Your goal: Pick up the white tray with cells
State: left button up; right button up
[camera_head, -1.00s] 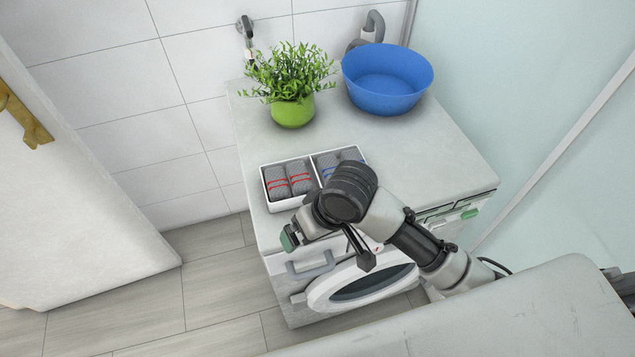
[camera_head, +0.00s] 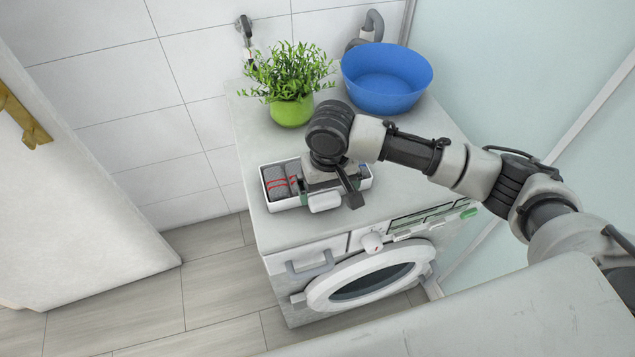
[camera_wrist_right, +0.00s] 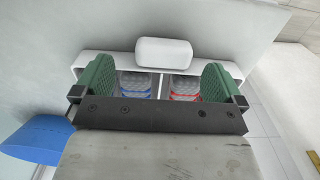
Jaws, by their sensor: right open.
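The white tray with cells (camera_head: 286,205) sits on the washing machine's top. Grey rolled items with red bands (camera_head: 276,182) lie in its left cell. My right gripper (camera_head: 320,187) is over the tray's middle and right and hides much of it. In the wrist view, its two green finger pads (camera_wrist_right: 158,84) stand wide apart with the divider and banded items, red and blue, between them. A white rounded block (camera_wrist_right: 163,52) shows at the tray's front side. I cannot tell whether the pads touch the tray. My left gripper is not in view.
A green potted plant (camera_head: 292,110) and a blue basin (camera_head: 388,82) stand behind the tray on the washing machine (camera_head: 370,275). A white door (camera_head: 70,190) is at left. A glass panel (camera_head: 520,70) is at right.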

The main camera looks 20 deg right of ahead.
aim_at(326, 200)
jog(key=shift+s+a+f+p, duration=0.1)
jog(key=shift+a+f+p, duration=0.05)
jog(key=shift+f, duration=1.25)
jog(key=shift+a+f+p, duration=0.1)
jog(key=shift+f+p, duration=0.05)
jog(key=shift+f, duration=1.2)
jog(key=c, duration=1)
jog(key=shift+r, duration=0.1)
